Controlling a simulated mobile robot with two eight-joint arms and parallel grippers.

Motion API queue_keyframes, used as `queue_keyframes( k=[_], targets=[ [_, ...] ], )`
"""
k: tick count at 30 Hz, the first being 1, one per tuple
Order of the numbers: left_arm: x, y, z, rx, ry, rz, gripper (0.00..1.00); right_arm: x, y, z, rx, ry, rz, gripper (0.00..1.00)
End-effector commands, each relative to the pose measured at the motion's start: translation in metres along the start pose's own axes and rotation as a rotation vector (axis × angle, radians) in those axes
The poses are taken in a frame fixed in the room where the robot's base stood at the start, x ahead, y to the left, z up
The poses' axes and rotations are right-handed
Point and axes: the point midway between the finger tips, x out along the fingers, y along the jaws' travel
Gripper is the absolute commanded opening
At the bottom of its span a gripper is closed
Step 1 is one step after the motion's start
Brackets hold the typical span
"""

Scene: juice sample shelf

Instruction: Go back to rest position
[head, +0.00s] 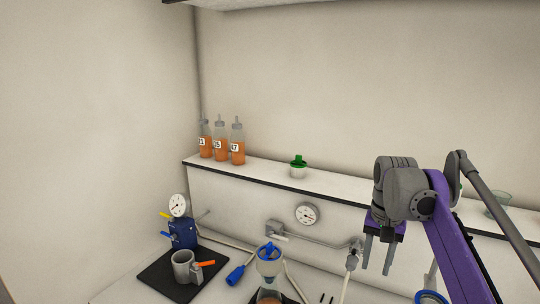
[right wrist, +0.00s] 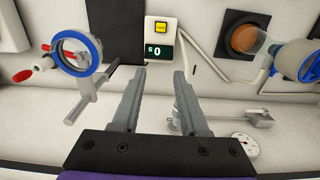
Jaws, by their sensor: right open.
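My right gripper (head: 377,255) hangs at the right of the head view, in front of the shelf (head: 340,184). Its two fingers point down and stand apart with nothing between them. In the right wrist view the same open fingers (right wrist: 159,72) show over the bench, with a small scale display (right wrist: 160,50) reading 0 beyond them. Three bottles of orange juice (head: 220,145) with number labels stand upright at the left end of the shelf, well away from the gripper. My left gripper is in neither view.
A green-topped white container (head: 298,168) stands on the shelf. Below are a blue device with a gauge (head: 182,232), a grey cup (head: 183,267), a funnel with a blue part (head: 269,262) and a wall gauge (head: 306,214). A glass dish (head: 498,204) is partly behind my right arm.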

Motion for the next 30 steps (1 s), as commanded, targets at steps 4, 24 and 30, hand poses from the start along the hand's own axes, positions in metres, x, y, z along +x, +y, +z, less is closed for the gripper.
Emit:
queue_keyframes(
  k=[4, 24, 30],
  targets=[
    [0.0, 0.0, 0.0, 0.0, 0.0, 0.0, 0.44, 0.007, 0.0, 0.015, -0.039, 0.037, -0.014, 0.44],
    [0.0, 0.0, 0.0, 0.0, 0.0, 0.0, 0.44, 0.169, 0.035, 0.19, -0.411, 0.419, -0.115, 0.44],
    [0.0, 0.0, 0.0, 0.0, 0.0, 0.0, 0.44, 0.212, 0.047, 0.223, -0.477, 0.494, -0.127, 0.44]
  ],
)
